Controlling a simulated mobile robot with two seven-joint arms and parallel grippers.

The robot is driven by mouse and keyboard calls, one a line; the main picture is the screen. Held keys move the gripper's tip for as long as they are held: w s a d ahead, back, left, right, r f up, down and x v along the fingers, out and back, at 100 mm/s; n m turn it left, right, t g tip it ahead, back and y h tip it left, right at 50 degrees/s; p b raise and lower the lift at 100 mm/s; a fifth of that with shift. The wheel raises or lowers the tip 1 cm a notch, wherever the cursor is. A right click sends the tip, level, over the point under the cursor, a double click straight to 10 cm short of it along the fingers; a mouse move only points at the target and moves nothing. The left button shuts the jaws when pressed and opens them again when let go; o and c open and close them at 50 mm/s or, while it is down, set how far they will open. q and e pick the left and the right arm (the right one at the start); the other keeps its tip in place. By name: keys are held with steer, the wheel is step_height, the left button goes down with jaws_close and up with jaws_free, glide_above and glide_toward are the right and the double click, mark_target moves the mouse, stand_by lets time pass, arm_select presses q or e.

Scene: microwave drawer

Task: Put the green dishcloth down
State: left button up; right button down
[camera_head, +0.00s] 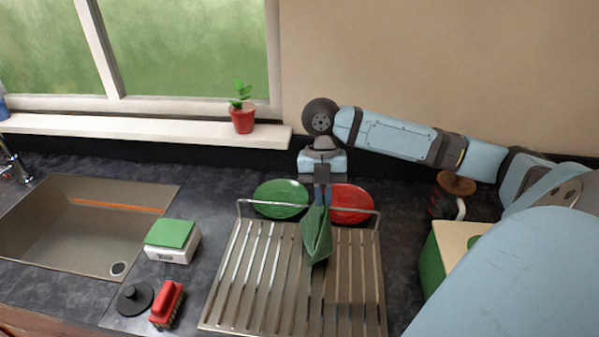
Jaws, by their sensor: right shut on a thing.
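The green dishcloth (316,235) hangs in a folded, pointed shape from my right gripper (321,195). The gripper points down and is shut on the cloth's upper end. The cloth is in front of the slatted metal dish rack (245,285) in the picture, over its back part. I cannot tell whether its lower tip touches the slats. My left gripper is not in view.
A green plate (281,198) and a red plate (351,204) are behind the rack. The sink (75,225) is at left. A white box with a green top (172,236), black lid (134,298) and red brush (167,303) sit between. A green container (436,265) is at right.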

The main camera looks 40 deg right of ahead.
steer(key=w+a+f+h, duration=0.1)
steer(key=a+f+h, duration=0.1)
steer(key=a+f, duration=0.4)
steer(key=a+f+h, duration=0.2)
steer(key=a+f, duration=0.5)
steer(key=a, duration=0.2)
steer(key=w+a+f+h, duration=0.1)
steer(key=a+f+h, duration=0.1)
steer(key=a+f, duration=0.4)
steer(key=shift+w+a+f+m+g+h, duration=0.15)
steer(key=shift+a+m+g, duration=0.05)
steer(key=shift+a, duration=0.25)
steer(key=shift+w+a+f+m+g+h, duration=0.1)
steer(key=shift+w+a+m+g+h, duration=0.1)
steer(key=shift+a, duration=0.2)
steer(key=c, duration=0.9)
jaws_free()
steer(key=shift+s, duration=0.15)
steer(key=shift+r, duration=0.1)
